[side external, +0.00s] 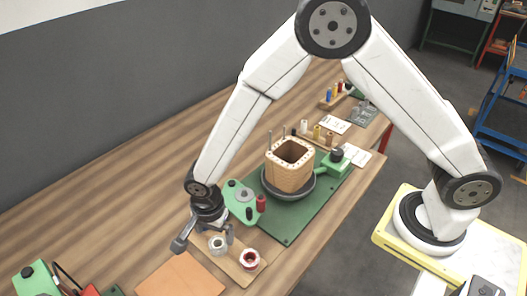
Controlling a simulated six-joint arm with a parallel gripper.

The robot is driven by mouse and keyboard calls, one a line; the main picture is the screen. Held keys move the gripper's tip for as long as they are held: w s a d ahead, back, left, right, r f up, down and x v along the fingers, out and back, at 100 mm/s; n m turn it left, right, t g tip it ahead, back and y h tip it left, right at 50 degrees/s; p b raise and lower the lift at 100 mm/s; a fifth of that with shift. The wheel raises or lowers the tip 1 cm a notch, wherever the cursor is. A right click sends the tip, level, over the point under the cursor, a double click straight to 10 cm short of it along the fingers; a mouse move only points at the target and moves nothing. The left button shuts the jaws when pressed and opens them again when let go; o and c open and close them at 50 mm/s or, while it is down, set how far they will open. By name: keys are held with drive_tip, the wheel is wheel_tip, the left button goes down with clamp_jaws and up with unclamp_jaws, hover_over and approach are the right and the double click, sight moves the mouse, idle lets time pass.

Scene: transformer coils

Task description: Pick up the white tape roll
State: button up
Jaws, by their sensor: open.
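A white tape roll (218,245) lies on a small wooden board (233,269) near the front of the bench. A roll with a red core and white rim (249,259) lies to its right on the same board. My gripper (205,241) is open above the left part of the board, pointing down. One finger is left of the white roll and the other shows just behind and right of it. I cannot tell how high the fingertips are above the roll. Nothing is seen between the fingers.
A green mat (285,232) behind holds a wooden coil former (289,168) in a dark round base. A tan sheet (180,278) lies front left. Bare bench is at left.

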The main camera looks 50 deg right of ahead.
sight(218, 246)
drive_tip(key=shift+s+d+f, duration=0.1)
drive_tip(key=shift+f, duration=2.4)
drive_tip(key=c, duration=1.3)
